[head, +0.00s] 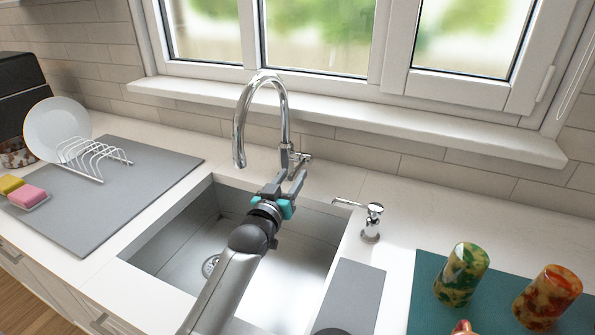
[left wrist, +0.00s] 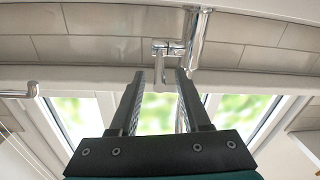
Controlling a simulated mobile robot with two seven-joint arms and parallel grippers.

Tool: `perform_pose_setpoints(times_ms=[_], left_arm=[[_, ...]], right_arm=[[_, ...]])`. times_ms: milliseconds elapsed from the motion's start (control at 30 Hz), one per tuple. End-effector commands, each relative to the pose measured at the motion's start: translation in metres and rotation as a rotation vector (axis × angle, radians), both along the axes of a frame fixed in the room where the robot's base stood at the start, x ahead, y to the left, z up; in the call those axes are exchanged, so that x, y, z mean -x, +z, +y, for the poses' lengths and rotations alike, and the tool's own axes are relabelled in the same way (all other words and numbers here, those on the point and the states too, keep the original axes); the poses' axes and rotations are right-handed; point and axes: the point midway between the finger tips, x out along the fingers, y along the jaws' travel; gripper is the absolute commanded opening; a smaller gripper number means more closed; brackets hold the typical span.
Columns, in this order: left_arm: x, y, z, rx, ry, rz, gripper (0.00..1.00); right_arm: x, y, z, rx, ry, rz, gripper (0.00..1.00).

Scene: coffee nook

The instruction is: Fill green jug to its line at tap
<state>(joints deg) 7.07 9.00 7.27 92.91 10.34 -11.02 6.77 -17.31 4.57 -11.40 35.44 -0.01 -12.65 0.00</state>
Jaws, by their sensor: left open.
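The chrome tap (head: 240,130) arches over the sink (head: 190,245); I see no water running from its spout. Its side lever (head: 302,157) is at the base, on the right. My left gripper (head: 290,180) is open just in front of the lever. In the left wrist view, the lever (left wrist: 160,76) shows between the open fingers (left wrist: 160,92); I cannot tell whether they touch it. A green and yellow mottled vessel (head: 461,275) stands on the teal mat at right; no handle shows, so I cannot tell whether it is the green jug. My right gripper is not in view.
A red-orange mottled vessel (head: 547,298) stands on the teal mat (head: 430,270). A soap dispenser (head: 371,224) stands right of the sink. A grey drainboard (head: 135,160) at left holds a white rack (head: 92,158). The window sill (head: 400,125) runs behind the tap.

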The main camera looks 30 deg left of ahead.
Motion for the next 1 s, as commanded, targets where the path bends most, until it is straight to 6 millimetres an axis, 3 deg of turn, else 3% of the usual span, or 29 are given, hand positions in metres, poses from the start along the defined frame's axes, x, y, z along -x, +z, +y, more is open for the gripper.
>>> perform_pose_setpoints(times_ms=[300, 733, 1000], left_arm=[[-0.037, -0.001, 0.004, 0.000, -0.001, 0.000, 0.47], [-0.044, 0.000, 0.005, 0.000, 0.000, 0.000, 0.47], [-0.044, 0.000, 0.005, 0.000, 0.000, 0.000, 0.19]], right_arm=[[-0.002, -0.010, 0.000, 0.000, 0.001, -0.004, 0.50], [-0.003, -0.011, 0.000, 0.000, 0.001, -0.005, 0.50], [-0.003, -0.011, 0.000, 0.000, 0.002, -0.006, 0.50]])
